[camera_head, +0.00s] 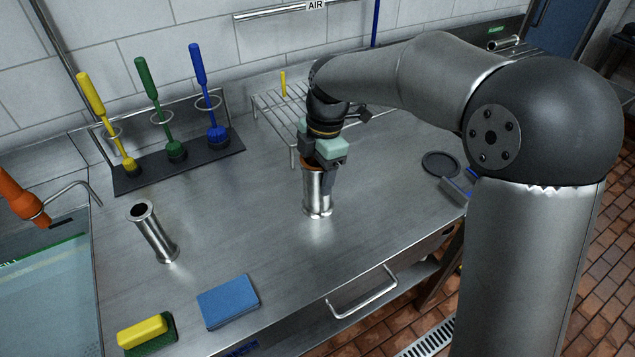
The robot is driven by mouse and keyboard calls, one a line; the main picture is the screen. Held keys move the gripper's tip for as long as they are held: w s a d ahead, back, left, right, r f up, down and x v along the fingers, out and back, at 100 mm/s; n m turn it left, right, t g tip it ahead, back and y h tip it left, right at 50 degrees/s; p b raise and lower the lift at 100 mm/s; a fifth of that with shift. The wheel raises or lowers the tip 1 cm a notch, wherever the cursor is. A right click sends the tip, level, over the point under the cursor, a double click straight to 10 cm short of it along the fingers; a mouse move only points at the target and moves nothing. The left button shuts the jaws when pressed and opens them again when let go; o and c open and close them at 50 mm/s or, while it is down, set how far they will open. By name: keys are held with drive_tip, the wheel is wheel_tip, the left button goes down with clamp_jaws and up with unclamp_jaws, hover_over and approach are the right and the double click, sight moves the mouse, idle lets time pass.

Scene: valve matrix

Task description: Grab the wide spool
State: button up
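A wider steel spool (317,200) stands upright on the steel bench, near the middle. My gripper (322,178) points down over its top, and one dark finger overlaps the spool's right side. The other finger is hidden, and I cannot tell whether the fingers press on the spool. The spool's top is mostly covered by my gripper. A narrower steel spool (155,235) with a flanged, open top stands apart to the left, seen at a slant.
A rack with yellow, green and blue brushes (176,152) stands at the back left. A wire rack (279,106) is behind my gripper. A blue sponge (228,300) and a yellow sponge (142,331) lie in front. A dark disc (440,164) lies right. A sink (45,290) is left.

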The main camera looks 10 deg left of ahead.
drive_tip(key=c, duration=0.3)
drive_tip(key=shift+r, duration=0.1)
